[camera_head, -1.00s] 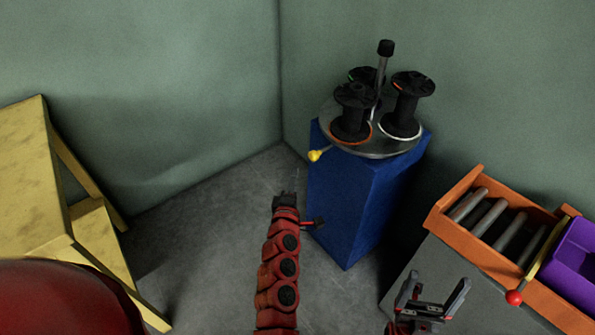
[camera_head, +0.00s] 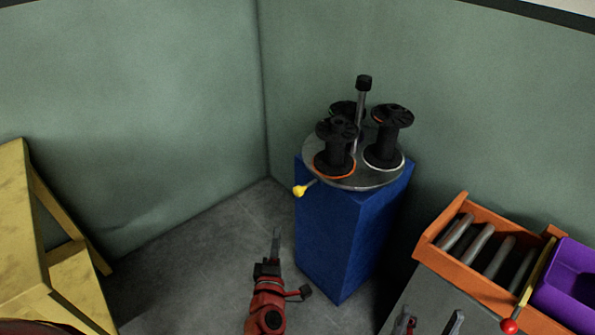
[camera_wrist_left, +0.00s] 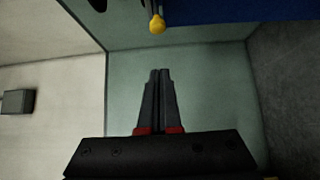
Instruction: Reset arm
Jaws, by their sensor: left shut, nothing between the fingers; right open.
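My left gripper (camera_head: 276,240) is shut and empty, in front of and to the left of the blue pedestal in the head view. In the left wrist view its two fingers (camera_wrist_left: 158,75) are together with nothing between them. My right gripper (camera_head: 430,322) shows only its fingertips at the bottom edge of the head view. They stand apart, and the rest of that arm is out of frame.
A blue pedestal (camera_head: 345,235) carries a round metal turntable (camera_head: 322,178) with black spools and a yellow-knobbed handle (camera_head: 300,190). An orange roller tray (camera_head: 440,252) and a purple bin (camera_head: 570,260) are at right. A yellow frame (camera_head: 20,220) stands left. Floor between is bare.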

